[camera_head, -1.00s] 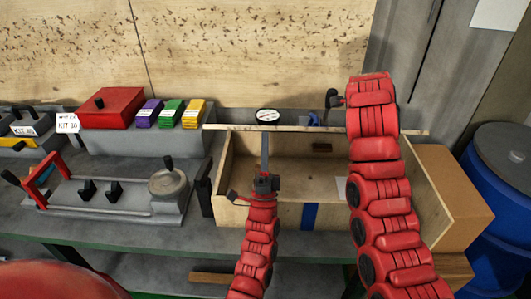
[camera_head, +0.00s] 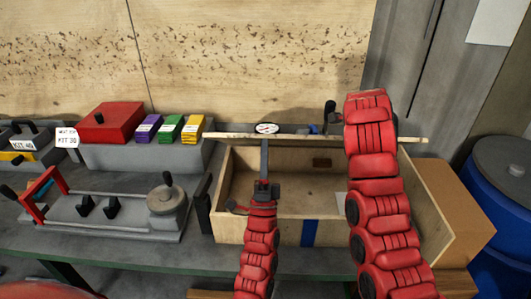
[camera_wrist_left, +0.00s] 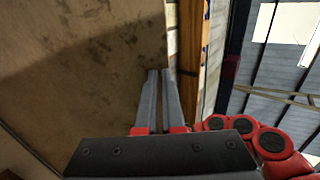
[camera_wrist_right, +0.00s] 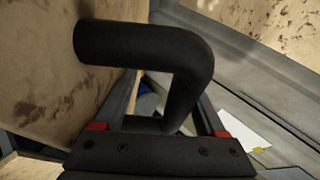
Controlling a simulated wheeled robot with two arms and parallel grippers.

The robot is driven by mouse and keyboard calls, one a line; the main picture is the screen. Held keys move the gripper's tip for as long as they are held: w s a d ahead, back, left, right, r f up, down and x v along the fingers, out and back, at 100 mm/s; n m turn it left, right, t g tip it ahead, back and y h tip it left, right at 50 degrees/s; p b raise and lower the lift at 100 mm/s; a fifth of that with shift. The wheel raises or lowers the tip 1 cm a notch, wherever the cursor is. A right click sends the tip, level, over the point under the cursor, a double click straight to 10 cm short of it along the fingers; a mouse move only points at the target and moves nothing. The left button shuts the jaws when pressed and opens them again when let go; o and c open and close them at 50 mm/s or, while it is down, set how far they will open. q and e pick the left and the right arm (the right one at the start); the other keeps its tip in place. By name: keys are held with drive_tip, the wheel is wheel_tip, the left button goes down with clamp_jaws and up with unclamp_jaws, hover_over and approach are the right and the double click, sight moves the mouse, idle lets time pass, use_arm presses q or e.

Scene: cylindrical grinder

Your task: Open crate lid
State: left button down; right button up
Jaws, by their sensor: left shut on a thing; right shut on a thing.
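The wooden crate (camera_head: 268,231) stands on the bench, with its interior visible from above. Its lid (camera_head: 225,136) is raised and shows nearly edge-on across the crate's back. My right gripper (camera_wrist_right: 168,88) is shut on the black bent handle (camera_wrist_right: 190,50), which stands out from a wooden panel in the right wrist view. In the head view my right arm hides most of that grip. My left gripper (camera_head: 265,143) reaches up over the crate to the lid. Its fingers (camera_wrist_left: 160,73) are nearly together beside a wooden panel in the left wrist view; the exact contact is hard to see.
A grey fixture with a red handle (camera_head: 35,205) stands left of the crate. A red box (camera_head: 110,122) and small coloured boxes (camera_head: 170,129) are behind it. A cardboard box (camera_head: 455,205) and a blue barrel (camera_head: 503,205) stand at right. A wooden wall rises behind.

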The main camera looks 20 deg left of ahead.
drive_tip(key=shift+s+a+f, duration=0.1)
drive_tip(key=shift+s+f, duration=0.05)
drive_tip(key=shift+f, duration=0.2)
